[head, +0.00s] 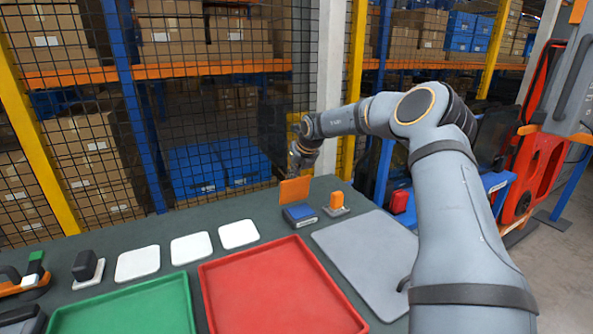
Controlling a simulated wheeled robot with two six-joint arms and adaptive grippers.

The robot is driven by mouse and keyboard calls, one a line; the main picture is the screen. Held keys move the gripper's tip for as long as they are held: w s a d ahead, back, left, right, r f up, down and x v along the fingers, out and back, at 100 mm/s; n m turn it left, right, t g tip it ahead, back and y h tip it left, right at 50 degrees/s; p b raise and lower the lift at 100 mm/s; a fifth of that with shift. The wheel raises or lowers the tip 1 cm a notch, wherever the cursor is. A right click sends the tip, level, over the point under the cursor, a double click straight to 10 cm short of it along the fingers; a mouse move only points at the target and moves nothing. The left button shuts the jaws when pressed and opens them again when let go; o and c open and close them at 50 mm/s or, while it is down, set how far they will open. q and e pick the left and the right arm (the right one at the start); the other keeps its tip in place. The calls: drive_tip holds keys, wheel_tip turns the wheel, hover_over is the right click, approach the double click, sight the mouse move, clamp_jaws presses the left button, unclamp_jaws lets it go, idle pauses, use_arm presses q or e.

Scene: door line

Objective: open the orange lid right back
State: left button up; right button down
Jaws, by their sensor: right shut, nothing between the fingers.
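The orange lid (294,191) stands up, roughly upright, at the rear edge of a small blue box (300,214) near the back of the table. How far it leans is hard to tell. My right gripper (294,173) is shut and empty. It is small and dark in the head view, just above the lid's top edge, pointing down. Whether it touches the lid cannot be made out. My left gripper is not in view.
An orange block on a grey base (337,203) stands just right of the box. In front lie a red tray (280,290), a green tray (130,310) and a grey plate (365,258). White pads (191,248) lie left. A mesh fence (220,120) rises behind the table.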

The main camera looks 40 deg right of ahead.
drive_tip(key=shift+w+d+r+p, duration=0.2)
drive_tip(key=shift+w+p, duration=0.25)
drive_tip(key=shift+p, duration=0.35)
drive_tip(key=shift+w+d+f+g+p, duration=0.2)
drive_tip(key=shift+w+g+p, duration=0.3)
drive_tip(key=shift+g+p, duration=0.25)
